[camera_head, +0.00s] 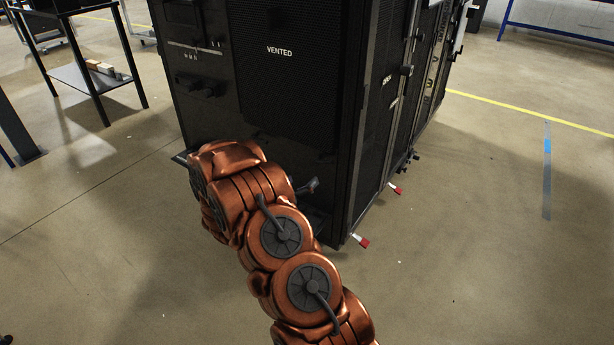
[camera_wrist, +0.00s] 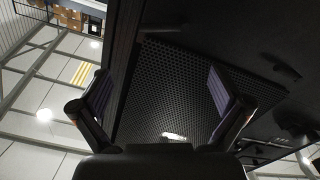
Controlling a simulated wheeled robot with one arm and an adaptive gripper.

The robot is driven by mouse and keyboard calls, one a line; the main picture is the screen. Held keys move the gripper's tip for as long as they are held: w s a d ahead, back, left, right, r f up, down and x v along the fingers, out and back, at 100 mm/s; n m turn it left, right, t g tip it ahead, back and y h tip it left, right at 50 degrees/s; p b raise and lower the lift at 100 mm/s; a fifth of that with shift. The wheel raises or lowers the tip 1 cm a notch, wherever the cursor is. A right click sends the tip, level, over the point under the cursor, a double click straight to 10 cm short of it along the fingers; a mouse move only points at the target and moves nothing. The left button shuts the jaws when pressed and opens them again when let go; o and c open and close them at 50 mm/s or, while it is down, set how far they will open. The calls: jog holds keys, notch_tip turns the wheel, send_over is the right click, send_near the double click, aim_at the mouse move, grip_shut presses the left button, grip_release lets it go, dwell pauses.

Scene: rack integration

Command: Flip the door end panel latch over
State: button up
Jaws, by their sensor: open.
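The black rack cabinet (camera_head: 295,90) stands in front of me, with a mesh end panel marked "VENTED". My copper arm reaches to its lower front. My gripper (camera_wrist: 158,75) is open in the wrist view, its two fingers wide apart with nothing between them. A perforated panel (camera_wrist: 175,90) fills the space beyond the fingers. A small dark raised piece (camera_wrist: 286,70) shows right of the right finger; I cannot tell if it is the latch. In the head view, dark knob-like fittings (camera_head: 198,88) sit on the panel's left side. The arm hides part of the lower panel.
Red-tipped white pieces (camera_head: 360,240) stick out low along the cabinet's right side. A black shelf table (camera_head: 85,70) stands at the far left. The floor right of the cabinet is open, with a yellow line (camera_head: 530,112) and a blue strip (camera_head: 547,170).

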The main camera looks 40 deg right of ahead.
jog(key=shift+s+a, duration=0.1)
jog(key=shift+a, duration=0.25)
